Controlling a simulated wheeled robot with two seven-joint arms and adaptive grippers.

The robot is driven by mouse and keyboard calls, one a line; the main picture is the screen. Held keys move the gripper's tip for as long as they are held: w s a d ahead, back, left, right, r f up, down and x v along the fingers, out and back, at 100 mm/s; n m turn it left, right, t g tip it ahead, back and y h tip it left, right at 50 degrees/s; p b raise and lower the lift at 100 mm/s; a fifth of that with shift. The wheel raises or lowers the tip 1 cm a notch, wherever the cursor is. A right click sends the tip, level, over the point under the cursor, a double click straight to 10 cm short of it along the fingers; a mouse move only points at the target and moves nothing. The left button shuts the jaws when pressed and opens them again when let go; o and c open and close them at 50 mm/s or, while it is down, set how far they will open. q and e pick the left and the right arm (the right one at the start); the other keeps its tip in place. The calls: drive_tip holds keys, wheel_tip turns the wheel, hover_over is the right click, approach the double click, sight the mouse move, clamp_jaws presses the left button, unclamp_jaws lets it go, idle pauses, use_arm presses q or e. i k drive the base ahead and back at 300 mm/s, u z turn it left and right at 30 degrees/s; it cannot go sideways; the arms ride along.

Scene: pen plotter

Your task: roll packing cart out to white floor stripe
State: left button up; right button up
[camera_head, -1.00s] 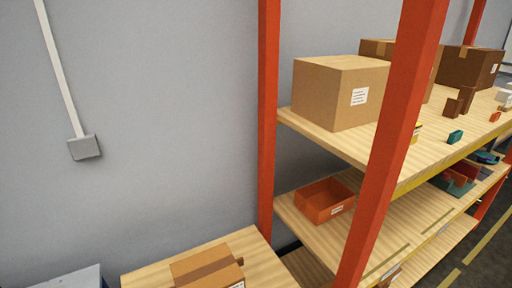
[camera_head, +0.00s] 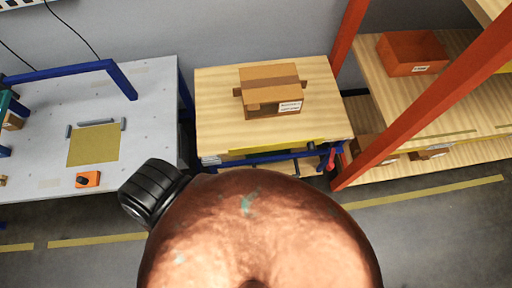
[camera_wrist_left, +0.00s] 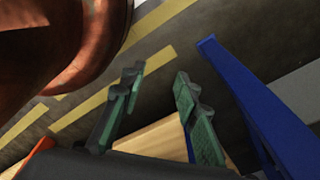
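The packing cart (camera_head: 215,90), a wood-topped table with a blue frame and a yellow front edge strip, stands against the wall between a pale table and the shelf rack. A brown cardboard box (camera_head: 268,86) with a white label lies on its top. My left gripper (camera_wrist_left: 157,73) shows in the left wrist view, its two green fingers apart with nothing gripped. A blue bar (camera_wrist_left: 255,100) runs beside it and a pale wooden surface (camera_wrist_left: 160,140) shows beyond the fingers; I cannot tell if these belong to the cart. My right gripper is not in view. I cannot make out the white floor stripe for certain.
The pale table (camera_head: 150,100) at left carries a blue gantry (camera_head: 75,70), a yellow sheet (camera_head: 93,146) and an orange box (camera_head: 88,180). The orange-post rack (camera_head: 430,105) stands close at the cart's right. Grey floor with a yellow line (camera_head: 95,240) lies in front. My own copper-coloured body hides the lower middle.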

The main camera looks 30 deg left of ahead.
sight(222, 125)
drive_tip(key=k, duration=0.8)
drive_tip(key=u, duration=3.5)
drive_tip(key=k, duration=1.25)
drive_tip(key=z, duration=2.1)
